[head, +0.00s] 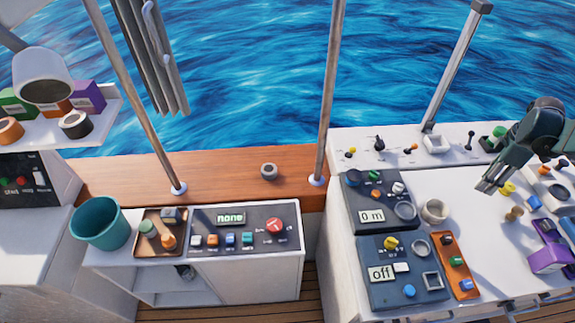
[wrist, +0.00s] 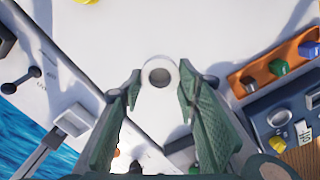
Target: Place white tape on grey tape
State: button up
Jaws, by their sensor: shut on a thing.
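The white tape is a short white ring. In the head view the white tape (head: 435,211) shows over the right counter, beside the "0 m" panel. In the wrist view the white tape (wrist: 160,60) fills the gap between the two green fingertips. My gripper (head: 484,188) points down and left over the right counter in the head view. Its fingers (wrist: 160,76) are shut on the white tape in the wrist view, though the head view does not make the contact clear. The grey tape (head: 269,165) lies flat on the wooden ledge, left of the middle post, far from my gripper.
Control panels (head: 372,216) with knobs and an orange panel (head: 455,262) cover the right counter's near left side. A metal post (head: 330,90) stands between the ledge and the right counter. A teal bucket (head: 100,225) stands at left. The wooden ledge (head: 225,165) is mostly clear.

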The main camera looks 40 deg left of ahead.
jog(key=s+a+r+m, duration=0.1)
jog(key=s+a+r, duration=0.1)
jog(key=a+r, duration=0.6)
jog(key=s+a+r+m, duration=0.1)
jog(key=s+a+r, duration=0.3)
jog(key=a, duration=0.8)
jog(key=s+a+r+m, duration=0.1)
jog(key=a+r, duration=0.6)
jog(key=a, duration=0.3)
jog(key=s+a+r+m+b, duration=0.1)
jog(key=s+a+r+m, duration=0.1)
jog(key=s+a+r, duration=0.8)
jog(key=s+a+r+m, duration=0.1)
jog(key=s+a+r, duration=0.7)
jog(key=s+a, duration=0.4)
jog(key=s+a+f+n+b, duration=0.15)
jog(key=a+f+n, duration=0.35)
jog(key=a+f, duration=0.7)
jog(key=a+f+n+b, duration=0.1)
jog(key=a+f+n, duration=0.2)
jog(key=f, duration=0.8)
jog(key=a+f+n, duration=0.3)
jog(key=f+n, duration=0.2)
jog(key=f, duration=0.6)
jog(key=a+f+n+b, duration=0.1)
jog(key=a+f+n, duration=0.3)
jog(key=f, duration=0.8)
jog(key=shift+s+b, duration=0.35)
jog(key=shift+s, duration=0.1)
